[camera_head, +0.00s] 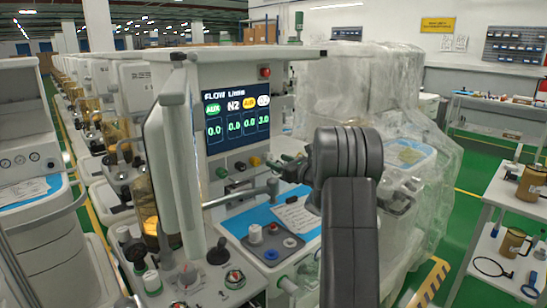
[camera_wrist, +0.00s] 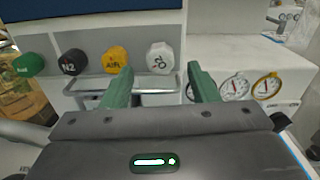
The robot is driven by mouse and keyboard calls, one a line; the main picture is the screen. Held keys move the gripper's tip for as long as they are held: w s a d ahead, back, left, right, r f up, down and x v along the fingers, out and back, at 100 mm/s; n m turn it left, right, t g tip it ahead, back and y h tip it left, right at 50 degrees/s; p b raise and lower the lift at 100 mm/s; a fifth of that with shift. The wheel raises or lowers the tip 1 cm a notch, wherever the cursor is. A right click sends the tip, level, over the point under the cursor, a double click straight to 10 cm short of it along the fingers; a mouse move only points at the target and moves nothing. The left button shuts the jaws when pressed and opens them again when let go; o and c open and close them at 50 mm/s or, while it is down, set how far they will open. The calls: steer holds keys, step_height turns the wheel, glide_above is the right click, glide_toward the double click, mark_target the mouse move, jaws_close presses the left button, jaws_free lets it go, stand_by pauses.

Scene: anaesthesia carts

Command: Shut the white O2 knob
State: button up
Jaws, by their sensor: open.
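The white O2 knob (camera_wrist: 162,57) is the rightmost in a row of knobs on the cart's front panel in the wrist view. Its label shows sideways. My gripper (camera_wrist: 160,72) is open, with its two green fingers either side of the O2 knob in the picture. The knob shows in the gap; I cannot tell how far ahead of the tips it is. Nothing is held. In the head view the cart's display (camera_head: 237,115) reads 3.0 in the O2 column and 0.0 in the others. The white knob is not clearly visible there.
A yellow AIR knob (camera_wrist: 115,59), a black N2 knob (camera_wrist: 73,62) and a green AUX knob (camera_wrist: 29,64) sit left of the O2 knob. A metal rail (camera_wrist: 150,91) runs below. Gauges (camera_wrist: 236,86) are at right. A plastic-wrapped cart (camera_head: 400,100) stands beyond my arm.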

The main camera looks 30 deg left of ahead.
mark_target(271, 158)
steer(key=shift+x, duration=1.85)
steer(key=c, duration=1)
steer(key=shift+o, duration=0.2)
